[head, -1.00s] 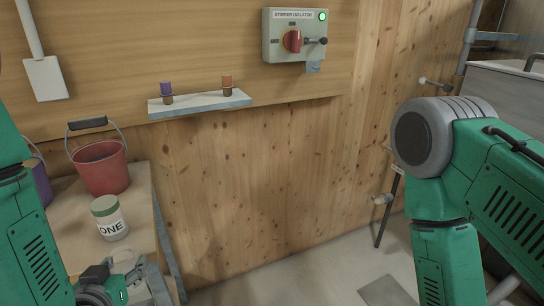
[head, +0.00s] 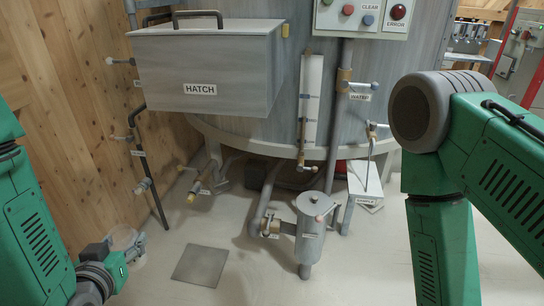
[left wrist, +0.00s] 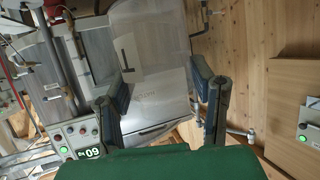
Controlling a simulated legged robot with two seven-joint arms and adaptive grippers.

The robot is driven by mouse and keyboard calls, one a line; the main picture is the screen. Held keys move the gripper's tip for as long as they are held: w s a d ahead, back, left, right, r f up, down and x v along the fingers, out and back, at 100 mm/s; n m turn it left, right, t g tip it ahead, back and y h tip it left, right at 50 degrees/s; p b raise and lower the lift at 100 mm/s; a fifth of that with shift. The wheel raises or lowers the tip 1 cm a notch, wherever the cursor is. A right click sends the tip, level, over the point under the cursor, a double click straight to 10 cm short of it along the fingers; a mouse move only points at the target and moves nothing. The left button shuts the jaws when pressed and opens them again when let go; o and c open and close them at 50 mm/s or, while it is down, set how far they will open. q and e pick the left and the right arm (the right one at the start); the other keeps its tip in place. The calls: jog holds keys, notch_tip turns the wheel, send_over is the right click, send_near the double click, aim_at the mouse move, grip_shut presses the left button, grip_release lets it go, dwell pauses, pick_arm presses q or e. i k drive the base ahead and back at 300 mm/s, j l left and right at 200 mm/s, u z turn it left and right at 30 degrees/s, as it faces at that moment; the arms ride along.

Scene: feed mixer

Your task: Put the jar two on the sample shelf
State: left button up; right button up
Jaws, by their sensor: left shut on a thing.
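My left gripper (head: 128,256) is low at the left of the head view, shut on a clear, see-through jar (head: 124,238). In the left wrist view its two fingers (left wrist: 160,95) stand on either side of a pale see-through shape. I cannot read a TWO label on the jar. A small white stand labelled SAMPLE (head: 366,190) is below the tank at right of centre, well apart from the gripper. I cannot tell whether it is the sample shelf. My right arm shows at the right, but its gripper is out of view.
A large grey tank (head: 330,100) with a HATCH box (head: 205,75) fills the back. Pipes, valves and a grey canister (head: 312,225) stand under it. A wooden wall (head: 60,90) is at the left. The floor around a grey floor plate (head: 201,266) is clear.

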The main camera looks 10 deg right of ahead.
aim_at(365, 182)
jog(key=i+l+z, duration=0.1)
jog(key=z, duration=0.3)
jog(key=i+l+z, duration=0.2)
jog(key=z, duration=0.15)
jog(key=i+l+z, duration=0.15)
jog(key=z, duration=0.25)
jog(key=i+l+z, duration=0.1)
jog(key=z, duration=0.25)
jog(key=i+z, duration=0.2)
jog(key=i, duration=0.6)
